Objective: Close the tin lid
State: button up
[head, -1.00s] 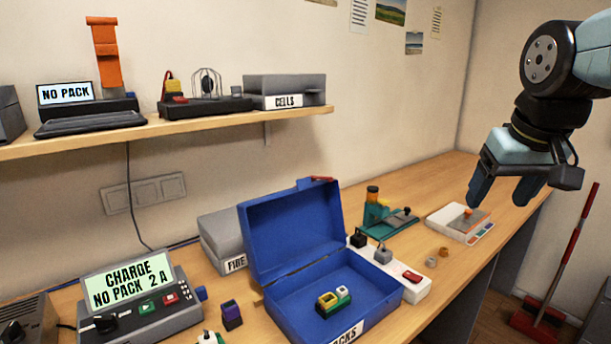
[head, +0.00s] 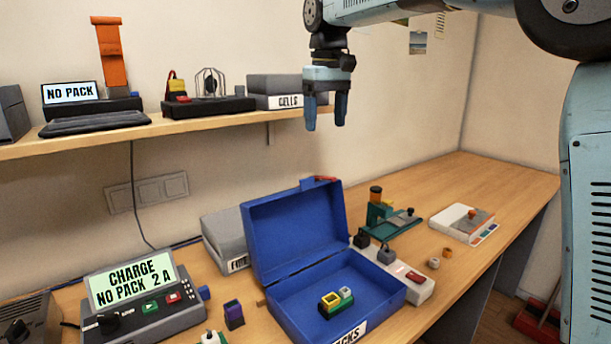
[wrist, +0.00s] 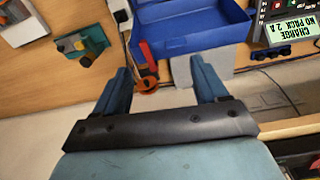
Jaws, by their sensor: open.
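The blue tin (head: 378,302) stands on the bench with its lid (head: 295,232) raised upright at the back. Inside the tin lies a green block with yellow and grey parts (head: 336,301). My gripper (head: 326,128) is open and empty, high above the lid and near the shelf's right end.
A white power strip (head: 418,288) with plugs stands right of the tin, and a grey FIRE box (head: 222,240) behind it on the left. The charger (head: 140,302) is at left. The shelf (head: 180,128) runs along the wall. The bench's right rear is clear.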

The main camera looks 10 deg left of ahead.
jog(key=shift+n, duration=0.4)
jog(key=a+f, duration=0.1)
jog(key=f, duration=0.4)
jog(key=a+f, duration=0.2)
jog(key=f, duration=0.2)
jog(key=a+f, duration=0.1)
jog(key=f, duration=0.4)
jog(key=shift+w+a+f, duration=0.15)
jog(key=shift+w+f, duration=0.15)
jog(key=shift+c, duration=0.2)
